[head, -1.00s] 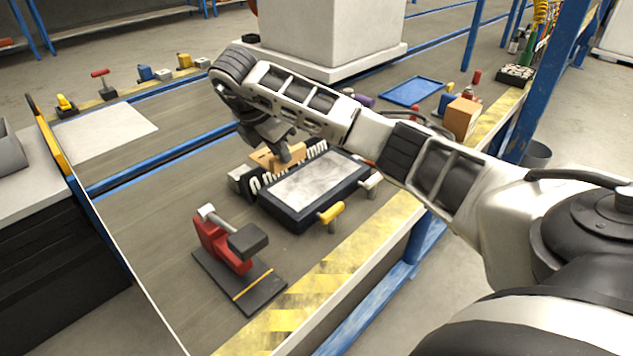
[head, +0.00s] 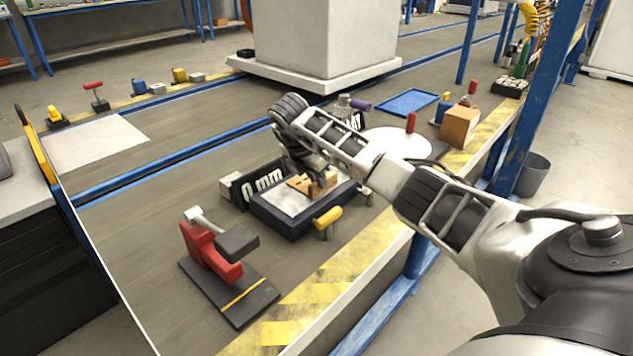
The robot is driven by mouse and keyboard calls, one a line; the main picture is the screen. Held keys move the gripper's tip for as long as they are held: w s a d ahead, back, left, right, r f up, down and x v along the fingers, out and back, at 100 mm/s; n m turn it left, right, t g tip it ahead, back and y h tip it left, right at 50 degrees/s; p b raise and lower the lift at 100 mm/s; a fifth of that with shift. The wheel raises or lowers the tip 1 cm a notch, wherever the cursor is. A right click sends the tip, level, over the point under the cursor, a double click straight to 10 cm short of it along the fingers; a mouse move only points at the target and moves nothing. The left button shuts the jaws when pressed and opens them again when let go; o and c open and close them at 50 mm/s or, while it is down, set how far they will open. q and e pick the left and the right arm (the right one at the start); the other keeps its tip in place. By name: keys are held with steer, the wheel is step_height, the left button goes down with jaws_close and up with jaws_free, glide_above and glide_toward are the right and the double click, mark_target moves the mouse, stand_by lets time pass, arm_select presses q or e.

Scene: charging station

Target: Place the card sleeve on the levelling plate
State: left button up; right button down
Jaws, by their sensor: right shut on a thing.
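The levelling plate (head: 280,201) is a pale grey slab in a dark frame with a yellow-handled knob at its front corner. My right gripper (head: 314,182) is over the right part of the plate. It is shut on the tan card sleeve (head: 298,184), and its fingers partly hide the sleeve. The sleeve is above the plate's surface or touching it; I cannot tell which. My arm covers part of the plate's far right side. My left gripper is not in view.
A black sign reading "0 mm" (head: 262,184) stands behind the plate. A red clamp (head: 207,250) on a dark base stands front left. A white round disc (head: 397,142), a blue tray (head: 407,102) and a cardboard box (head: 460,127) lie farther right.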

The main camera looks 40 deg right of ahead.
steer(key=c, duration=1.4)
jaws_free()
steer(key=shift+c, duration=0.2)
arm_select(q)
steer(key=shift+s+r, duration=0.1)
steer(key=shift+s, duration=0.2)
